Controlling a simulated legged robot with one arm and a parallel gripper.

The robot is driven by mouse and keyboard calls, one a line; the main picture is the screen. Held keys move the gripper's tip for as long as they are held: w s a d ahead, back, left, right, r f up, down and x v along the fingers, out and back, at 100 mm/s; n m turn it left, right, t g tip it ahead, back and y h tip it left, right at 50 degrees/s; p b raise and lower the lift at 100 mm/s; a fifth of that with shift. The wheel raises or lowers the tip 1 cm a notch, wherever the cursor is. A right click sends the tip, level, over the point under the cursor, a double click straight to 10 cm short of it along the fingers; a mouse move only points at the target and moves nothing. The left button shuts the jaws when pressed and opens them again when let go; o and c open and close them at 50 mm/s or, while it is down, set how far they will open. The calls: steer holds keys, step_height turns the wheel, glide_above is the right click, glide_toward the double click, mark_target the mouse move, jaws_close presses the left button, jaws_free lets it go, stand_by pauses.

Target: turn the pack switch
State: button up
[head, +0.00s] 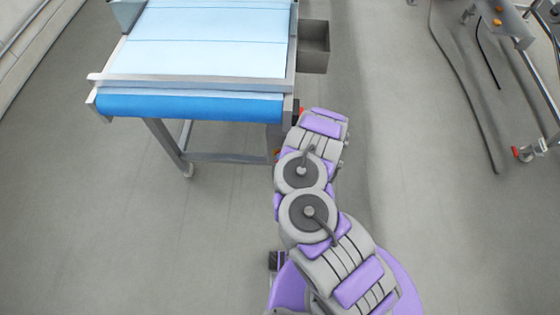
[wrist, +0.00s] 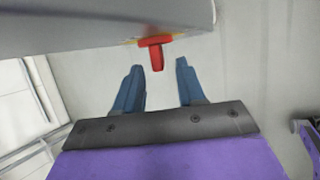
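The pack switch is a red handle (wrist: 156,55) on a yellow-edged mount under the grey metal body at the top of the wrist view. My gripper (wrist: 158,68) is open, with its two blue-grey fingers apart. The red handle shows between and just beyond the fingertips, and I cannot tell whether either finger touches it. In the head view my purple and grey arm reaches up to the right front corner of the conveyor (head: 190,106). A small bit of red (head: 301,110) shows there beside the arm. My fingers are hidden in that view.
The conveyor has a pale blue belt and stands on metal legs (head: 165,145). A grey open box (head: 314,45) is fixed to its right side. Grey floor is clear to the right, up to a metal frame (head: 535,80) and dark cables (head: 465,95).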

steer(key=shift+b+x, duration=0.5)
steer(key=shift+x, duration=1.75)
steer(key=shift+s+a, duration=0.1)
steer(key=shift+s, duration=0.05)
steer(key=shift+c, duration=0.4)
jaws_close()
